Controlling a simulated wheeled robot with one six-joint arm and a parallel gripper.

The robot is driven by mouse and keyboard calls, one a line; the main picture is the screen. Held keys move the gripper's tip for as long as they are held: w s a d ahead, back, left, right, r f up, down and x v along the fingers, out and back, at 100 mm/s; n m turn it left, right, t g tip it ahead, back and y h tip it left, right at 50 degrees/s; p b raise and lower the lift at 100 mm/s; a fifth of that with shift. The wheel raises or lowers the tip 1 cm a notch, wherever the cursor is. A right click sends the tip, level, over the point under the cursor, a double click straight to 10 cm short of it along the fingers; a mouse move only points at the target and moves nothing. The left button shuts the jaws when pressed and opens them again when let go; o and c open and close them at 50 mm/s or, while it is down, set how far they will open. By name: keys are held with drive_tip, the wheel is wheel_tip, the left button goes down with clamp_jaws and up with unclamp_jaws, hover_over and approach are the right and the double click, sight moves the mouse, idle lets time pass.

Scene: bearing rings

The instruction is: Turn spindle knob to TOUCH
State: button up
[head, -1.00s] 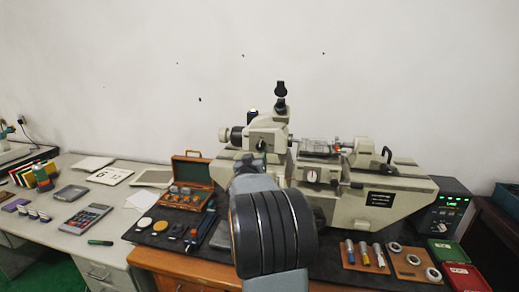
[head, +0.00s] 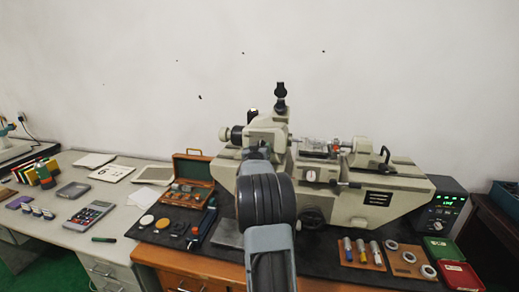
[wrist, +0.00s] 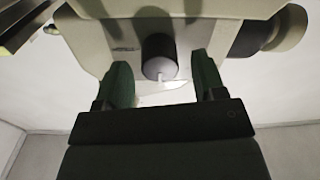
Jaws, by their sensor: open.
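A dark round knob (wrist: 158,58) with a grey face and a white pointer line shows in the wrist view, on the pale housing of the measuring machine (head: 345,205). It appears to be the spindle knob; no TOUCH label is readable. My gripper (wrist: 163,82) is open, with one green-padded finger on each side of the knob's line. The fingers look apart from the knob, and its depth between them is hard to judge. In the head view my arm hides the gripper and the knob.
A control box with a green display (head: 442,212) stands right of the machine. An open wooden case (head: 192,165) stands left. Ring gauges on a wooden board (head: 408,262) and cylinders on another board (head: 361,253) lie in front. A pale round knob (wrist: 285,28) juts out at right.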

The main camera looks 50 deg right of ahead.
drive_tip(key=shift+c, duration=0.3)
drive_tip(key=c, duration=0.9)
